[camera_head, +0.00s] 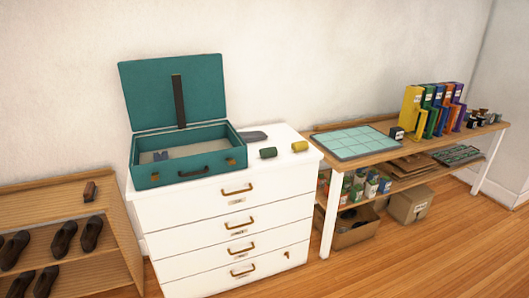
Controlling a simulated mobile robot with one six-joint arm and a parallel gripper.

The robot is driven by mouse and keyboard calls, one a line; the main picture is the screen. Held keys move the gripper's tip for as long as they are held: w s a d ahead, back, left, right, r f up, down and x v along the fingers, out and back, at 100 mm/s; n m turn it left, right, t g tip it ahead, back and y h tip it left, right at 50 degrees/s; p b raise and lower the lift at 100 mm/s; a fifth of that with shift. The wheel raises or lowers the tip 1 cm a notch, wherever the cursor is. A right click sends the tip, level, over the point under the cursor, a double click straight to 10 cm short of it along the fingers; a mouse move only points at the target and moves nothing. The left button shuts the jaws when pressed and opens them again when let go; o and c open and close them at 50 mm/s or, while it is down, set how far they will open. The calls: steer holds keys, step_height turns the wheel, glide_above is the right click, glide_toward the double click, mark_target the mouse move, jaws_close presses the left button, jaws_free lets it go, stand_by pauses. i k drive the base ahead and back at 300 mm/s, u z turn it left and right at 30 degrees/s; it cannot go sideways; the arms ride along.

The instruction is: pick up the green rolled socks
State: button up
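The green rolled socks (268,153) lie as a small dark green roll on the top of the white drawer chest (230,225), near its front edge. My gripper does not show in this view.
A low wooden shoe rack (60,195) stands left. A wooden table (400,150) stands right with a cutting mat (353,142) and colourful binders (433,108). The wooden floor (420,255) in front is clear.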

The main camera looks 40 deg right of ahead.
mark_target(270, 151)
steer(key=i, duration=0.9)
